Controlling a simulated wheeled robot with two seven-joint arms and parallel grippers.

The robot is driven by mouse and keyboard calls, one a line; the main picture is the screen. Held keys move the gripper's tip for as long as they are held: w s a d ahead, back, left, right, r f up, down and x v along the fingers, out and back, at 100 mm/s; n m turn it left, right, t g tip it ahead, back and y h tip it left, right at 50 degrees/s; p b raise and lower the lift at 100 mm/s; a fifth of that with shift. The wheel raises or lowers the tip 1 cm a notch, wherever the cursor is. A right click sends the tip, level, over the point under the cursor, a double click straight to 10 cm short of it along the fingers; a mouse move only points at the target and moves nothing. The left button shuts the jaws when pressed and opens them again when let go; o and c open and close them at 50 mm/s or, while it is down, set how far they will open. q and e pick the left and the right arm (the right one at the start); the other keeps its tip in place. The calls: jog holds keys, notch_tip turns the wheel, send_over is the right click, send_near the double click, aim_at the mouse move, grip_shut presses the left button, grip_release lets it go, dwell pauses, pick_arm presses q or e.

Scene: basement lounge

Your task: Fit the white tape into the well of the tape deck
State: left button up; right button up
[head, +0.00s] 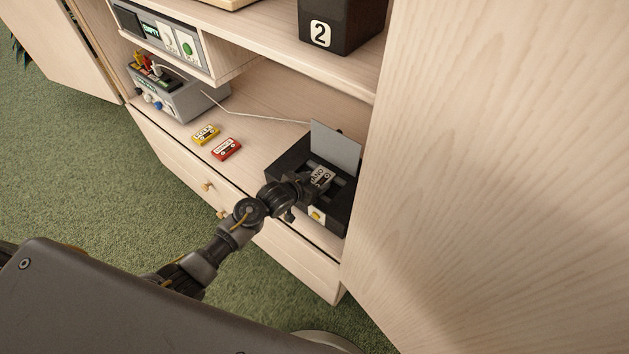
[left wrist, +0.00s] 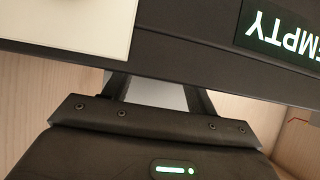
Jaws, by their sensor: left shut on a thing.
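The white tape (head: 321,177) shows dark lettering and lies at the tips of my left gripper (head: 311,186). That gripper is shut on it, reaching over the tape deck's front edge. The black tape deck (head: 285,158) stands on the shelf with its grey lid (head: 336,146) raised. The tape is over the deck's well; I cannot tell whether it touches the well floor. The left wrist view shows the deck's dark front (left wrist: 190,52), an upside-down "EMPTY" display (left wrist: 285,30) and a pale button. My right gripper is not in view.
A yellow tape (head: 206,134) and a red tape (head: 227,149) lie left of the deck. A grey box with knobs (head: 172,98) stands farther left, with a white cable running toward the deck. A wooden panel (head: 480,180) rises close on the right.

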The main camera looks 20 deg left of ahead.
pick_arm(q)
jog(key=shift+f, duration=0.25)
jog(key=o, duration=1.3)
jog(key=shift+o, duration=0.2)
jog(key=shift+s+a+r, duration=0.15)
jog(key=shift+s+r, duration=0.05)
jog(key=shift+s, duration=0.1)
jog(key=p+v, duration=0.1)
jog(key=v, duration=0.9)
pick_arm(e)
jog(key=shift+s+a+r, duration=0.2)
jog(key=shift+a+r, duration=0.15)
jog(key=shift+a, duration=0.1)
